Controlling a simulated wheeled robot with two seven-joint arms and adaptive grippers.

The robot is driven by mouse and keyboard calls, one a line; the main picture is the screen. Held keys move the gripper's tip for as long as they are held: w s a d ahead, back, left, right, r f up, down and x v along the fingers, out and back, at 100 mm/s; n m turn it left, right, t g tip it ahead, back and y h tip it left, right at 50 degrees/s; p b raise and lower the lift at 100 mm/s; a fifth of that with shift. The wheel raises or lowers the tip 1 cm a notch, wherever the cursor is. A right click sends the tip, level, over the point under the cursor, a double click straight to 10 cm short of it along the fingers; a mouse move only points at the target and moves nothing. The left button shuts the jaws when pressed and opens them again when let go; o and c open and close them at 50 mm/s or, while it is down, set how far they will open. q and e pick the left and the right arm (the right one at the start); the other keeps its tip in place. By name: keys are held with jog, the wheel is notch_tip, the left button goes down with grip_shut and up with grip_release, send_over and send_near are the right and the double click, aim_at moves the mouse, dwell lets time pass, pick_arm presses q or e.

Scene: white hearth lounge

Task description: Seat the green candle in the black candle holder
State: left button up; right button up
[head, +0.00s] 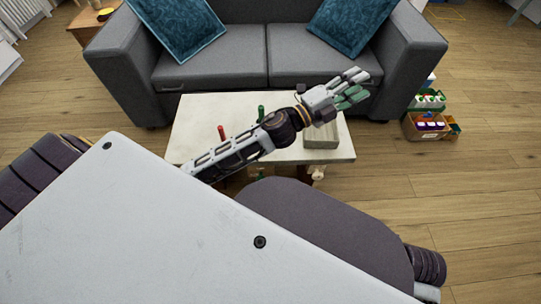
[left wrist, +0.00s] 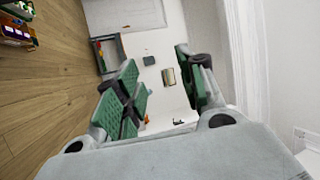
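A green upright piece (head: 261,112), likely the green candle, stands on the pale low table (head: 200,110) just behind my left forearm. Another small green bit (head: 260,173) shows in front of the forearm; I cannot tell what it is. I cannot make out the black candle holder; the arm hides part of the tabletop. My left gripper (head: 356,88) is above the table's right end, to the right of the green piece and apart from it. In the left wrist view the left gripper (left wrist: 162,85) has its green-padded fingers apart with nothing between them. My right gripper is not in view.
A red upright piece (head: 221,132) stands on the table left of the green one. A beige block (head: 321,136) sits at the table's right end. A grey sofa (head: 240,60) stands behind. Boxes of coloured items (head: 428,122) are on the floor at right.

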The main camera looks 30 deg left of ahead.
pick_arm(q)
jog(key=s+a+f+n+g+y, duration=0.25)
jog(key=a+f+n+y, duration=0.3)
jog(key=f+n, duration=0.3)
jog(key=s+a+f+n+g+y, duration=0.25)
jog(key=a+f+n+y, duration=0.35)
jog(key=f, duration=0.4)
jog(key=s+f+n+g, duration=0.2)
jog(key=s+f+g, duration=0.2)
jog(key=s, duration=0.6)
jog(key=s+f+n+g+h, duration=0.1)
jog(key=s+f+n+g, duration=0.2)
jog(key=s+f+g, duration=0.2)
jog(key=s+d+f, duration=0.1)
jog(key=s+f, duration=0.2)
jog(key=s, duration=0.1)
jog(key=shift+s+n, duration=0.35)
jog(key=shift+w+f+p, duration=0.1)
jog(key=shift+w+p, duration=0.05)
jog(key=shift+p, duration=0.35)
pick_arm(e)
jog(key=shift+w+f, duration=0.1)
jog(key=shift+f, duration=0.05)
